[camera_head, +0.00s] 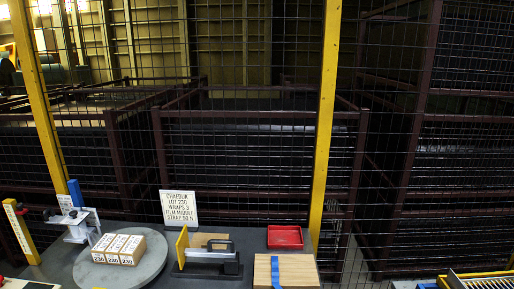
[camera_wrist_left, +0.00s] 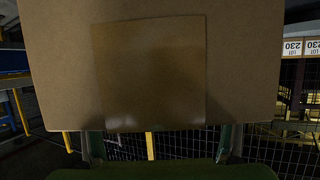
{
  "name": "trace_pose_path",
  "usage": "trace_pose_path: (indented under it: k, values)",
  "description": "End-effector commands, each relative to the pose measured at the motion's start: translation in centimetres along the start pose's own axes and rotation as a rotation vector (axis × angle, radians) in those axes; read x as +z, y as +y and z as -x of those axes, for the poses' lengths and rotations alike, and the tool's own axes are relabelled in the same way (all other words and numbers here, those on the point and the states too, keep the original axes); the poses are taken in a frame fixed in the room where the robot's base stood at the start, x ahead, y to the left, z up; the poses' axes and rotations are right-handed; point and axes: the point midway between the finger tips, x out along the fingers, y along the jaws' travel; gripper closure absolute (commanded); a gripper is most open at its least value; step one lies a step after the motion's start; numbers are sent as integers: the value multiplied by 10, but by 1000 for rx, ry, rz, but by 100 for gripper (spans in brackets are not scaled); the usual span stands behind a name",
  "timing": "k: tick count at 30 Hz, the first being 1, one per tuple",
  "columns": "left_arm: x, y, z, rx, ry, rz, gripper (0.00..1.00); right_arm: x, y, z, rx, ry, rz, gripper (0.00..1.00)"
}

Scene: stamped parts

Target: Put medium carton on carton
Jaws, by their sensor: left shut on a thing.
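In the left wrist view a large plain brown carton (camera_wrist_left: 60,70) fills most of the upper picture, with a shinier brown square patch (camera_wrist_left: 150,75) on its face. My left gripper (camera_wrist_left: 160,147) shows at the bottom edge, its two fingers against the lower part of this carton, shut on it. White labels reading LOT 230 (camera_wrist_left: 300,47) show upside down at the right edge. In the head view, small brown cartons (camera_head: 118,249) with white 230 labels sit side by side on a round grey turntable (camera_head: 150,268). Neither gripper shows in the head view.
A wire fence with yellow posts (camera_head: 325,120) rises behind.

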Motion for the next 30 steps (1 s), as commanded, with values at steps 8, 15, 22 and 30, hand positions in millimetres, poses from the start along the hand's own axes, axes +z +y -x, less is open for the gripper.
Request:
trace_pose_path:
  k: [8, 15, 22, 30]
  values:
    - [-36, -1, 17, 163, 21, -69, 73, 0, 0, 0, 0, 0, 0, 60]
    - [-72, 0, 41, 319, 22, -141, 73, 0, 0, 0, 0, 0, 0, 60]
    - [-110, 0, 73, 459, 16, -203, 73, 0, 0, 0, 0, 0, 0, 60]
    - [-127, 1, 92, 524, 7, -224, 73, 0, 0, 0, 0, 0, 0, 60]
